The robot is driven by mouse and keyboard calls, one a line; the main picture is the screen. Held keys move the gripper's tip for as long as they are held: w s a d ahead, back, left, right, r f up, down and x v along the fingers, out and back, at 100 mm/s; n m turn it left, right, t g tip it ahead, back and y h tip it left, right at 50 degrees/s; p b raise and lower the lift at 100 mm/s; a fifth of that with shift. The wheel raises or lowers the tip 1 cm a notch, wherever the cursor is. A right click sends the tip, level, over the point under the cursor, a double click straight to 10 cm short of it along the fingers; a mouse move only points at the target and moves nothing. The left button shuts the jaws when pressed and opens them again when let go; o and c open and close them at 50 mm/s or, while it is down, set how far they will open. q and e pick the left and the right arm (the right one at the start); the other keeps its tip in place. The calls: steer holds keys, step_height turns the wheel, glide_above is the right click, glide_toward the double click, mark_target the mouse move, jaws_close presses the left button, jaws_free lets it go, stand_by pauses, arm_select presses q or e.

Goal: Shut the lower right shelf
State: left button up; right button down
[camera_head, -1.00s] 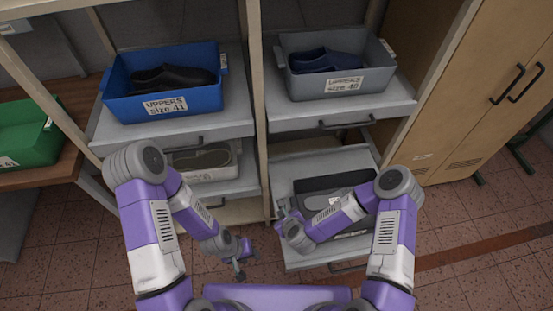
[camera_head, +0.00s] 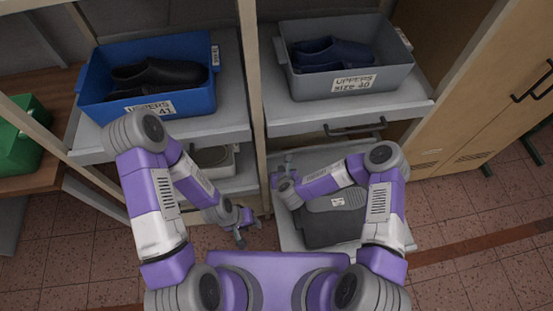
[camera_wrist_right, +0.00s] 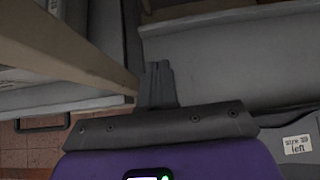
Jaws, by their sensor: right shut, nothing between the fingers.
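The lower right shelf (camera_head: 286,236) is a light grey pull-out tray, standing out in front of the frame. A dark grey bin (camera_head: 322,232) with a small white label sits on it. My right arm crosses above and hides part of the shelf and bin. My right gripper (camera_head: 282,164) is shut and empty, over the back left part of the shelf near the middle post. In the right wrist view its closed fingers (camera_wrist_right: 158,85) lie against the grey shelf surface (camera_wrist_right: 235,60); contact cannot be told. My left gripper (camera_head: 246,231) is open and empty, left of the shelf.
The upper right shelf (camera_head: 290,127) holds a grey bin (camera_head: 396,75) of dark blue shoes. The upper left shelf (camera_head: 100,146) holds a blue bin (camera_head: 95,90). A middle post (camera_head: 251,80) divides the columns. A wooden cabinet (camera_head: 480,120) stands right.

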steer(key=b, duration=0.3)
glide_toward(276, 156)
steer(key=x, duration=0.4)
steer(key=shift+a, duration=0.2)
steer(key=shift+b+x, duration=0.45)
steer(key=shift+x, duration=0.4)
steer(key=shift+w, duration=0.1)
